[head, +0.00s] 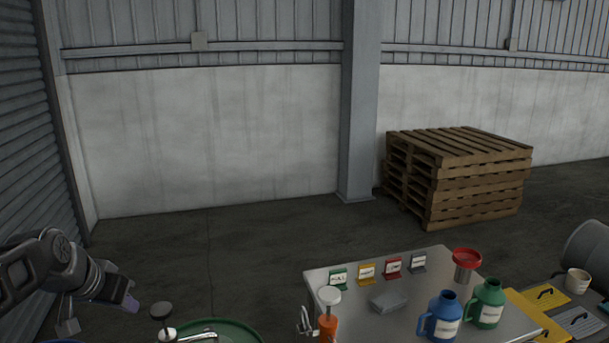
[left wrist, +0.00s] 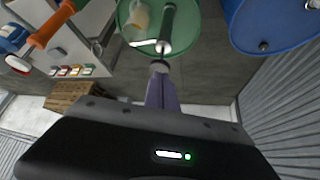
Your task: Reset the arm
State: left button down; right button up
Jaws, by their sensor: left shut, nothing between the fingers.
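My left gripper (head: 131,304) is at the lower left of the head view, its arm reaching in from the left edge. It is shut and holds nothing. In the left wrist view its purple-grey fingers (left wrist: 161,88) are together, pointing toward a green drum (left wrist: 128,38). In the head view the green drum (head: 240,328) is to the right of the gripper and partly cut off at the bottom edge. A dark-topped fitting (head: 162,310) stands between them in the picture.
A metal table (head: 440,262) holds colored label cards, a blue jug (head: 440,318), a green jug (head: 487,304) and a red funnel (head: 466,262). A blue drum (left wrist: 275,22) shows in the left wrist view. Pallets (head: 455,175) stand behind.

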pick_arm(q)
jog(key=w+d+f+n+t, duration=0.1)
jog(key=w+d+f, duration=0.45)
jog(key=f, duration=0.45)
jog(key=s+d+f+n+g+h, duration=0.1)
jog(key=s+d+f, duration=0.1)
jog(key=d+f, duration=0.45)
jog(key=s+d+f+h, duration=0.1)
jog(key=s+d+f, duration=0.15)
jog(key=f, duration=0.65)
jog(key=s+d+f+g, duration=0.2)
jog(key=s+d+f, duration=0.3)
jog(key=s+f, duration=0.2)
jog(key=s+d+f+g+h, duration=0.1)
jog(key=s+d+f, duration=0.4)
jog(key=s, duration=0.5)
jog(key=s+d+f+g, duration=0.3)
jog(key=s+d+f, duration=0.2)
jog(key=s+f, duration=0.4)
jog(key=shift+s+d+h, duration=0.15)
jog(key=shift+s+h, duration=0.1)
jog(key=shift+h, duration=0.15)
